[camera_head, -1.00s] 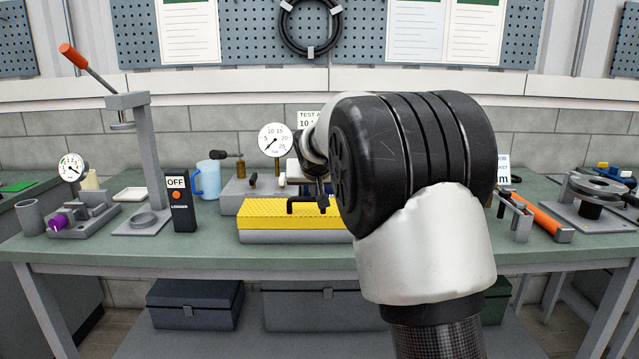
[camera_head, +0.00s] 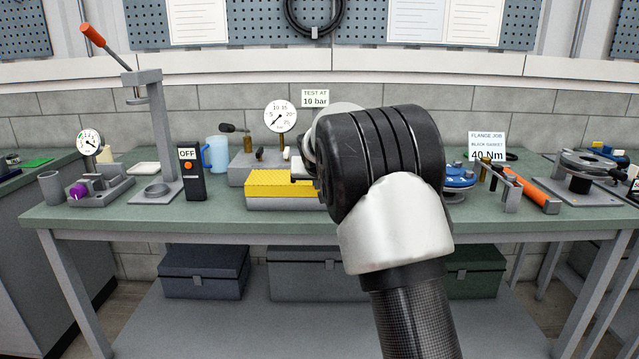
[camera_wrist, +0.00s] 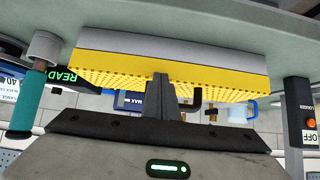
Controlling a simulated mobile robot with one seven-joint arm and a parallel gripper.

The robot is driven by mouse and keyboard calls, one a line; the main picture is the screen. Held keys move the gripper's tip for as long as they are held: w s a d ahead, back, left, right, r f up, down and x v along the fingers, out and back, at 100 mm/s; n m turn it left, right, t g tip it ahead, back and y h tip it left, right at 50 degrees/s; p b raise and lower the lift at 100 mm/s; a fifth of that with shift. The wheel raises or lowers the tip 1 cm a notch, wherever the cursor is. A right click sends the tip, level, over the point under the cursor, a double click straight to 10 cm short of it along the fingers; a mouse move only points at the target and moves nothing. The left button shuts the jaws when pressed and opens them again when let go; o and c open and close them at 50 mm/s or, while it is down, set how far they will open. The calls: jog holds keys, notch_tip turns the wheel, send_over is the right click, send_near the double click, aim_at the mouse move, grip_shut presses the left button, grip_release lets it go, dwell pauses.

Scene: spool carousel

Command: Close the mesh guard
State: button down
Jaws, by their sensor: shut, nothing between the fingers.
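The mesh guard (camera_head: 280,184) is a yellow perforated panel along the front of a grey rig on the bench. Its right part is hidden behind my arm in the head view. In the wrist view the guard (camera_wrist: 225,68) spans the upper middle as a yellow panel beside a grey block. A black hooked handle (camera_wrist: 195,99) shows at its edge. My gripper (camera_wrist: 160,84) is shut and empty, its fingertips over the guard's edge, left of the handle. I cannot tell whether they touch. In the head view my wrist hides most of the gripper.
A dial gauge (camera_head: 280,117) stands behind the guard. A black OFF switch box (camera_head: 191,172), a blue mug (camera_head: 216,154) and a lever press (camera_head: 163,130) stand to the left. A blue flange (camera_head: 458,178) and an orange-handled tool (camera_head: 535,190) are to the right.

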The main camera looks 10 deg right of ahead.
jog(key=shift+s+a+f, duration=0.1)
jog(key=shift+f, duration=0.5)
jog(key=shift+s+a+f, duration=0.1)
jog(key=shift+f, duration=0.45)
notch_tip(320, 180, up, 6)
jog(key=p, duration=0.3)
jog(key=s+a+f+n+g+y+b, duration=0.15)
jog(key=s+g, duration=0.25)
jog(key=s, duration=4.5)
notch_tip(320, 180, up, 23)
jog(key=a+p, duration=0.1)
jog(key=p, duration=2.2)
jog(key=shift+s+n, duration=0.3)
jog(key=shift+n, duration=0.05)
jog(key=shift+y, duration=0.25)
